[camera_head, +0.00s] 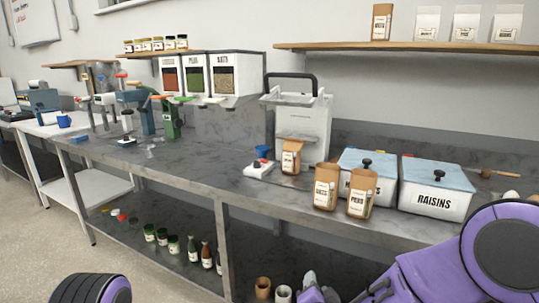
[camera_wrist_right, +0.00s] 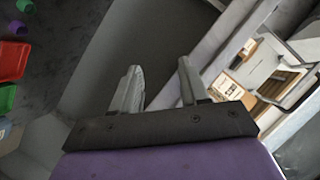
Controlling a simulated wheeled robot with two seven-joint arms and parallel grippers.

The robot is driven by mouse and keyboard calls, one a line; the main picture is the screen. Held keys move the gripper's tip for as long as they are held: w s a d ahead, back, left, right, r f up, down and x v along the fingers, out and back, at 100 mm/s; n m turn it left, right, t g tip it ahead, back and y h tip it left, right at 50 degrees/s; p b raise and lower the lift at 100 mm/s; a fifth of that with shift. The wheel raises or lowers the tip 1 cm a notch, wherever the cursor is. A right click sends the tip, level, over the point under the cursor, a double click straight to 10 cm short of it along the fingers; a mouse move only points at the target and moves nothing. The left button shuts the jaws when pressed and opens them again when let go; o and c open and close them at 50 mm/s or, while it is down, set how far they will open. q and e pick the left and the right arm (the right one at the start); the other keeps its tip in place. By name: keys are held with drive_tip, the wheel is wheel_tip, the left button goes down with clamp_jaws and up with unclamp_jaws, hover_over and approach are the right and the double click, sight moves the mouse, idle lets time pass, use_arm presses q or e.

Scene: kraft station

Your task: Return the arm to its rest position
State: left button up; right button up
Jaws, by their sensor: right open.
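My right arm (camera_head: 450,262), purple with a dark round joint, comes in at the lower right of the head view, in front of the workbench. In the right wrist view, the two grey fingers of my right gripper (camera_wrist_right: 159,78) stand apart with nothing between them. A purple and black part of my left arm (camera_head: 90,289) shows at the bottom left of the head view. The left gripper itself is out of the picture.
The grey workbench (camera_head: 205,170) runs across the head view. Brown paper bags (camera_head: 325,187) and a raisins bin (camera_head: 436,190) stand near its front edge. A white machine (camera_head: 302,125) stands behind. Jars (camera_head: 162,236) and bottles (camera_head: 206,255) stand on the lower shelf. Floor at left is clear.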

drive_tip(key=s+d+f+n+g+p, duration=0.1)
drive_tip(key=s+d+f+n+g, duration=0.15)
drive_tip(key=s+d+f, duration=0.4)
drive_tip(key=s+d+f+n+g, duration=0.1)
drive_tip(key=s+d+f+g, duration=0.25)
drive_tip(key=s+f, duration=0.6)
drive_tip(key=s+d+f+g, duration=0.2)
drive_tip(key=s+d+f, duration=0.1)
drive_tip(key=s, duration=0.6)
drive_tip(key=s+d+f+g+h+p, duration=0.1)
drive_tip(key=s+d+f, duration=0.3)
drive_tip(key=s, duration=0.4)
drive_tip(key=shift+s+d+f+n+g, duration=0.3)
drive_tip(key=shift+s+d+n+g, duration=0.1)
drive_tip(key=shift+d+g, duration=0.45)
